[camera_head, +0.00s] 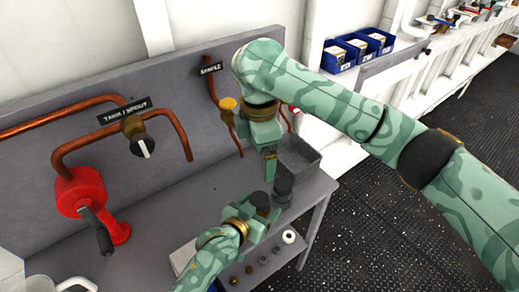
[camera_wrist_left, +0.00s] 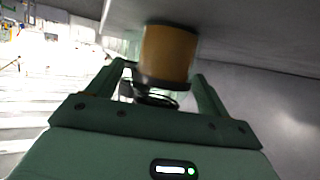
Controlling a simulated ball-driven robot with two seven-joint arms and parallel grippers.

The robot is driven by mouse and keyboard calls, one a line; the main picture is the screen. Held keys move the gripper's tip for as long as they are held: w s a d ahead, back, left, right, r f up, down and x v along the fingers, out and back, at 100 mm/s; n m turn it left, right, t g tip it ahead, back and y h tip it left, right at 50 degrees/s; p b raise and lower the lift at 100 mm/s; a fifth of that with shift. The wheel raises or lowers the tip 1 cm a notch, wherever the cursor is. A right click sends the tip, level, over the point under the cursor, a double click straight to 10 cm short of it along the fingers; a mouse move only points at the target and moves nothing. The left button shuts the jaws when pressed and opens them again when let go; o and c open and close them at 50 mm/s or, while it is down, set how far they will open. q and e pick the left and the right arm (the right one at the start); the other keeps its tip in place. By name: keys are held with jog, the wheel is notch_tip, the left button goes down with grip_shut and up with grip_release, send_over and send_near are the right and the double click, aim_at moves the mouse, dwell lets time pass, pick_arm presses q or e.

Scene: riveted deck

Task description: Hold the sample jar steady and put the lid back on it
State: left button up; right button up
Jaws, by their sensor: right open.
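The sample jar appears as an amber cylinder with a dark band (camera_wrist_left: 167,55) between my left gripper's fingers in the left wrist view. In the head view its dark top (camera_head: 260,199) shows at the tips of my left gripper (camera_head: 262,218), low over the front of the bench. The left fingers look closed on its sides. My right gripper (camera_head: 269,168) is open and points down, above and behind the left one. A dark grey cylinder (camera_head: 283,187) stands just right of the jar, close under the right gripper. I cannot tell which piece is the lid.
A grey open bin (camera_head: 299,155) stands behind the grippers. A red valve body (camera_head: 80,192) and copper pipes are at the left. The bench's right edge is close to the jar.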

pick_arm(q)
jog(key=shift+s+a+r, duration=0.2)
jog(key=shift+s+a, duration=0.05)
jog(key=shift+s, duration=0.15)
jog(key=p+v, duration=0.4)
jog(key=v, duration=1.1)
jog(key=shift+s, duration=0.15)
jog(key=shift+a, duration=0.1)
